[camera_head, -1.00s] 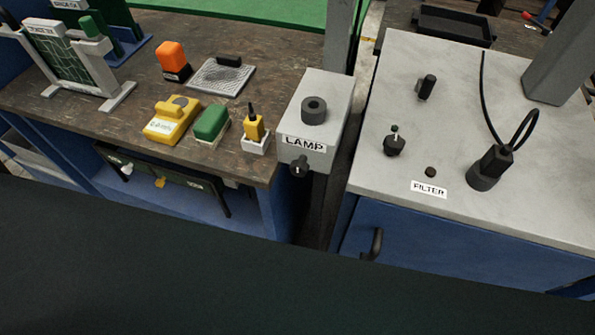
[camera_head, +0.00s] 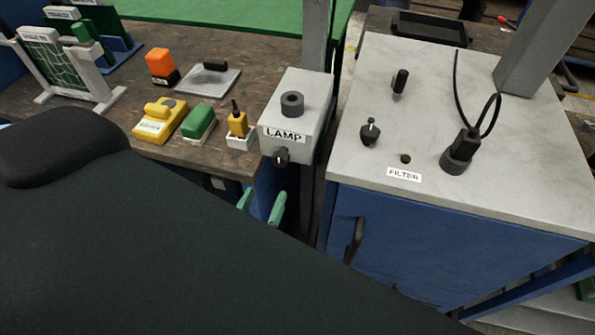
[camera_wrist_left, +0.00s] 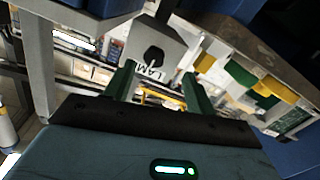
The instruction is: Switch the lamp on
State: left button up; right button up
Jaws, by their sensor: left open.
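The lamp box (camera_head: 309,88) is a grey box labelled LAMP, with a dark ring on top and a black knob (camera_head: 281,156) on its front face. In the left wrist view the knob (camera_wrist_left: 153,56) shows ahead, between the fingers in the picture, with the label beside it upside down. My left gripper (camera_head: 262,203) has green fingertips, is open and empty, and sits below and a little left of the knob, apart from it. It also shows in the left wrist view (camera_wrist_left: 160,88). My right gripper is not in view.
Left of the lamp box, the brown bench holds a yellow device (camera_head: 160,119), a green block (camera_head: 198,121) and a yellow tool in a white holder (camera_head: 239,129). Right is a grey-topped blue cabinet (camera_head: 440,190) with small knobs, a FILTER label and a black cabled plug (camera_head: 461,150).

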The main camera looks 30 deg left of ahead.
aim_at(279, 163)
pick_arm(q)
jog(key=w, duration=0.2)
jog(key=w+r+p, duration=0.1)
jog(key=w, duration=0.1)
jog(key=w+a+p, duration=0.1)
jog(key=w, duration=0.2)
jog(key=shift+a+r, duration=0.1)
jog(key=shift+r, duration=0.2)
jog(key=shift+w+a+f+p, duration=0.1)
jog(key=shift+w+f+p, duration=0.05)
jog(key=shift+w+p, duration=0.25)
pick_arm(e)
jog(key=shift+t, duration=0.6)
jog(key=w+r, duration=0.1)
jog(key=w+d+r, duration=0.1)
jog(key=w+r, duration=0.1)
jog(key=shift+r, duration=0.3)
